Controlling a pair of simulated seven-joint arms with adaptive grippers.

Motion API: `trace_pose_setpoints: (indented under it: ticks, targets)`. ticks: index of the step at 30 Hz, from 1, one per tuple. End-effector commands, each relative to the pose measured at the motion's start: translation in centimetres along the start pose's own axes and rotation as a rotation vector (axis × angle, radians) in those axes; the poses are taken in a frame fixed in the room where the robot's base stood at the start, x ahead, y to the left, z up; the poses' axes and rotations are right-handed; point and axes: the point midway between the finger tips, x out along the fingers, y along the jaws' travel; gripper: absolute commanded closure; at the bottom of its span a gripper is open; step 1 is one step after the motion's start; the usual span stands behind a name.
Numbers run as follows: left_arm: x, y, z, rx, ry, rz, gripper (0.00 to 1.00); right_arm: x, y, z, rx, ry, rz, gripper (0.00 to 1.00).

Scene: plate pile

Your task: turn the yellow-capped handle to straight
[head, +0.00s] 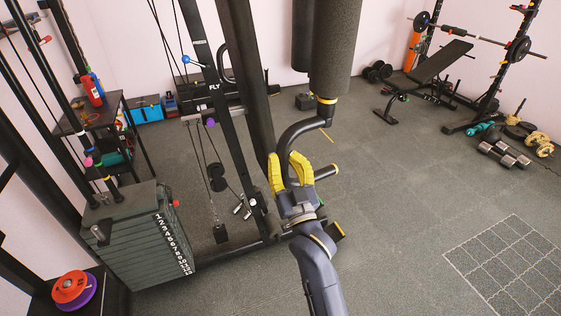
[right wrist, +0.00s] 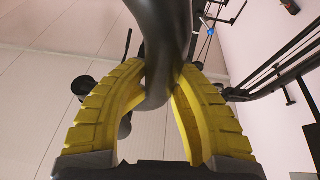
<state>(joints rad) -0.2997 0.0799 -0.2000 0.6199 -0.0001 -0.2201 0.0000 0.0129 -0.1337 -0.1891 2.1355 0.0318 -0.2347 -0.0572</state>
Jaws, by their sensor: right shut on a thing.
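The handle (head: 300,127) is a dark curved bar with a yellow band near its upper end, under a thick grey padded roller (head: 335,60). It bends down and left from the pad. My right gripper (head: 286,160) has yellow ribbed fingers and is shut on the lower part of the bar. In the right wrist view the dark handle (right wrist: 162,40) runs down between the two yellow fingers (right wrist: 162,78), which press in from both sides. The fingers hide part of the handle. My left gripper is in neither view.
The cable machine's dark upright (head: 250,80) stands just left of the handle. A weight stack (head: 140,235) stands at the left. The floor (head: 400,200) to the right is mostly clear.

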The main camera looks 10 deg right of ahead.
Motion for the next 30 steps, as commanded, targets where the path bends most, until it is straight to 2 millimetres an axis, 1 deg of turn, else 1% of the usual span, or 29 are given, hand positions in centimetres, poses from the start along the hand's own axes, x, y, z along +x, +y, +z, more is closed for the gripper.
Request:
trace_pose_setpoints:
  ticks: [1,17,18,24,30]
  targets:
    - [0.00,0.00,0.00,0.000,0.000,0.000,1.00,-0.10,-0.08,0.71,0.001,-0.016,-0.001,1.00]
    - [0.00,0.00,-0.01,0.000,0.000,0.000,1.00,-0.03,0.09,0.80,-0.001,-0.017,0.002,1.00]
    - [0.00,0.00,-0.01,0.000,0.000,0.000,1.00,-0.03,0.09,0.80,-0.001,-0.017,0.002,0.72]
    - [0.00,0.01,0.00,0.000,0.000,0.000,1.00,0.03,0.16,0.51,-0.001,-0.011,0.003,0.49]
    - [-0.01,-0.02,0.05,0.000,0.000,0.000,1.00,0.08,0.19,0.34,-0.001,-0.006,0.003,0.48]
